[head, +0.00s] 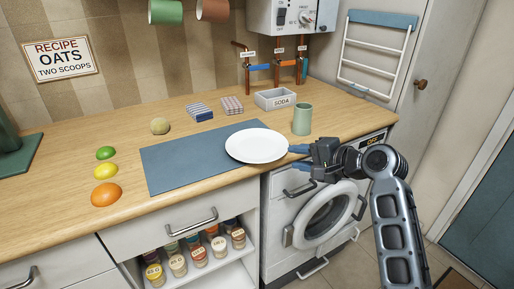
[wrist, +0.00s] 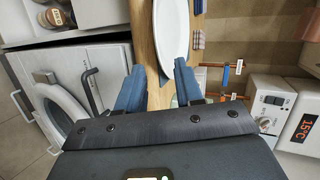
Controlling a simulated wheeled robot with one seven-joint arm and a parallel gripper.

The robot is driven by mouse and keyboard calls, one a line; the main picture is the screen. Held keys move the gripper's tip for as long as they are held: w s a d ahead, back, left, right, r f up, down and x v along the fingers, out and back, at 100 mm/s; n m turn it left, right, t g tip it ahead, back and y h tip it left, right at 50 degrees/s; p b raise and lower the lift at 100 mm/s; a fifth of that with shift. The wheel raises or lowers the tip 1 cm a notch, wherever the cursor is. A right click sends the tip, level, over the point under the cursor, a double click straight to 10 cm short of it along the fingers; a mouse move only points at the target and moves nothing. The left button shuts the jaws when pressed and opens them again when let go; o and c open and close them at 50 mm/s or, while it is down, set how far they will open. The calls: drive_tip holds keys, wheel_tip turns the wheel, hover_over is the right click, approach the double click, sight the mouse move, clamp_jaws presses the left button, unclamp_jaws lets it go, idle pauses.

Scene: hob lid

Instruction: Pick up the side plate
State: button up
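The side plate (head: 256,146) is white and round. It lies flat on the right end of a blue-grey mat (head: 180,162) on the wooden counter, near the front edge. In the wrist view the plate (wrist: 173,30) shows ahead of the fingers, partly cut off by the top of the picture. My gripper (head: 299,157) is at the plate's right side, close to its rim, at the counter's front edge. In the wrist view my gripper (wrist: 158,88) has its two blue fingers apart, with counter and plate rim between them. Whether a finger touches the plate I cannot tell.
A green cup (head: 302,119) stands behind my gripper, beside the soda box (head: 274,99). Folded cloths (head: 199,112) and a round sponge-like item (head: 160,126) lie behind the mat. Fruits (head: 106,194) sit to its left. A washing machine (head: 315,222) is below the counter.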

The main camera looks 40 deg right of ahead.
sight(282, 156)
drive_tip(key=shift+a+x, duration=0.1)
drive_tip(key=shift+x, duration=1.05)
drive_tip(key=shift+a+x, duration=0.15)
drive_tip(key=shift+x, duration=1.05)
drive_tip(key=shift+c, duration=0.5)
drive_tip(key=shift+f, duration=0.1)
clamp_jaws()
